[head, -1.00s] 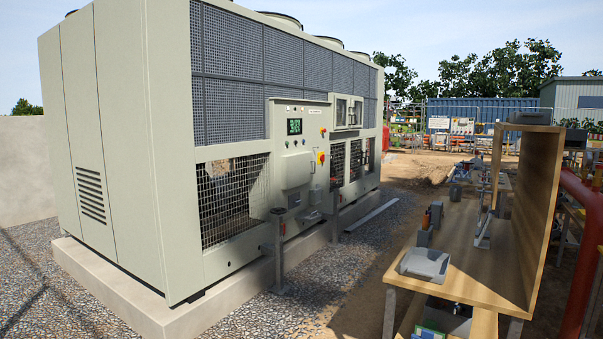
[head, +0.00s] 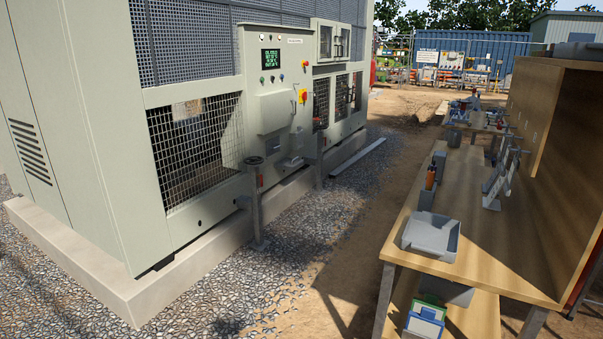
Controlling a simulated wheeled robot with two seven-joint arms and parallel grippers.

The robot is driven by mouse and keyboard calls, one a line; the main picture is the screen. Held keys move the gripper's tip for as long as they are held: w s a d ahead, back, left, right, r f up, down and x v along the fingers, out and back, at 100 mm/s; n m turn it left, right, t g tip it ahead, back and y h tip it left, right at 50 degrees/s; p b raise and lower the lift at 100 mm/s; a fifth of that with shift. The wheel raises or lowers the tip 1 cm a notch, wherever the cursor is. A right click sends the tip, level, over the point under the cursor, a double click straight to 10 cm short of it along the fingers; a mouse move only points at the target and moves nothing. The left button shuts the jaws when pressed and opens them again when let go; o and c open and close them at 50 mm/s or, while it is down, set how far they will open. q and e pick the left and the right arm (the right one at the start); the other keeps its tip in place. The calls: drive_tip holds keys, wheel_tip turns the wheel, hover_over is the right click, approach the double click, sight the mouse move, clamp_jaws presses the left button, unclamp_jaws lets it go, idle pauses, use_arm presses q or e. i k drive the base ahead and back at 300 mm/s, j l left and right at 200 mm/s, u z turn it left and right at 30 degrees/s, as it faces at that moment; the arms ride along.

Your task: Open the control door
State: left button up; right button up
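The control panel (head: 289,130) is on the long side of the big pale green chiller (head: 110,190), ahead and slightly left of centre in the head view. It carries a small green-lit display (head: 271,59), several buttons and a red and yellow switch (head: 303,96). A pale raised cover (head: 275,112) sits in its middle and looks shut. I cannot tell which part of the panel is the control door. Neither of my grippers is in view.
A post with a dark round top (head: 254,195) stands on the gravel before the panel. The concrete plinth (head: 150,290) edges the chiller. A wooden workbench (head: 475,235) with a grey tray (head: 431,238) is at right.

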sight(277, 108)
drive_tip(key=i, duration=2.75)
drive_tip(key=i+l+u, duration=0.1)
drive_tip(key=i, duration=1.3)
drive_tip(key=i+l, duration=0.15)
drive_tip(key=i, duration=1.2)
drive_tip(key=i+u, duration=0.2)
drive_tip(key=i, duration=0.2)
drive_tip(key=i+l+u, duration=0.25)
drive_tip(key=i, duration=0.15)
drive_tip(key=i+l+u, duration=0.2)
drive_tip(key=i, duration=0.15)
